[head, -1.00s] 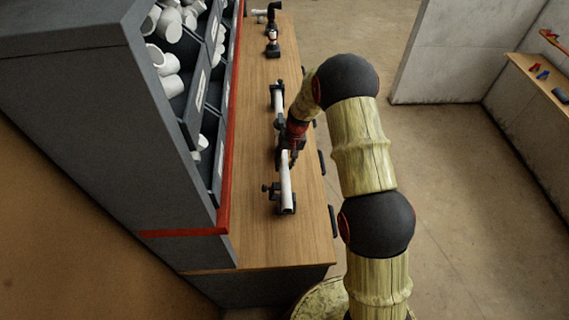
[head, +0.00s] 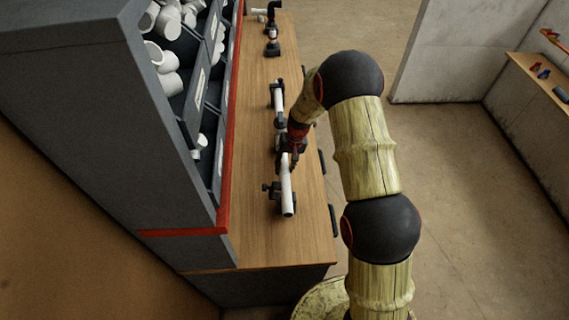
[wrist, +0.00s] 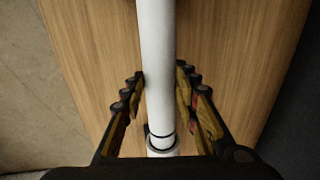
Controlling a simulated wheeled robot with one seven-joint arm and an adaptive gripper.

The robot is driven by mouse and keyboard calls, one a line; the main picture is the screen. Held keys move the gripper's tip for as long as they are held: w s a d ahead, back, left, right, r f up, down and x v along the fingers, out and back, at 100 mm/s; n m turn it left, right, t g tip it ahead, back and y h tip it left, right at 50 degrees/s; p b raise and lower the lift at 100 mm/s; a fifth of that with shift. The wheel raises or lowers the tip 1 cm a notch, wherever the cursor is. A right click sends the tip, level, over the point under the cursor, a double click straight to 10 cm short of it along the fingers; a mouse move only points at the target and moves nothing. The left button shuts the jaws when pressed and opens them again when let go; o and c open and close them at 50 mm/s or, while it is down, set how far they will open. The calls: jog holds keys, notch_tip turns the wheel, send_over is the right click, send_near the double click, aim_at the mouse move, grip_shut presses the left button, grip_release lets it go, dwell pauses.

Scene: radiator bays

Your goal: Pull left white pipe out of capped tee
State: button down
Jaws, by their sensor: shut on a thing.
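The near white pipe (head: 286,178) lies along the wooden bench in the head view, its near end sticking out past a dark clamp. My gripper (head: 290,158) is shut around its far part. In the wrist view the white pipe (wrist: 156,60) runs down the middle between the fingers of my gripper (wrist: 160,85). A black ring mark and a white end section show low on it, near the palm. A dark fitting, perhaps the tee (head: 297,142), is mostly hidden by my gripper. Whether the pipe's far end is clear of it cannot be told.
A second white pipe (head: 279,99) lies farther along the bench (head: 255,120), held by another clamp (head: 277,85). A dark fitting assembly (head: 272,40) stands at the far end. Bins of white fittings (head: 170,60) rise along the left. Floor is open to the right.

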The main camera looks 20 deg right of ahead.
jog(key=shift+s+a+f, duration=0.1)
jog(key=shift+s+a, duration=0.1)
jog(key=shift+s, duration=0.8)
jog(key=c, duration=1.8)
grip_release()
jog(key=shift+o, duration=1.2)
jog(key=shift+s, duration=0.1)
jog(key=shift+o, duration=1.1)
notch_tip(320, 180, up, 12)
jog(key=d, duration=0.2)
jog(key=shift+d, duration=0.15)
jog(key=shift+s, duration=0.1)
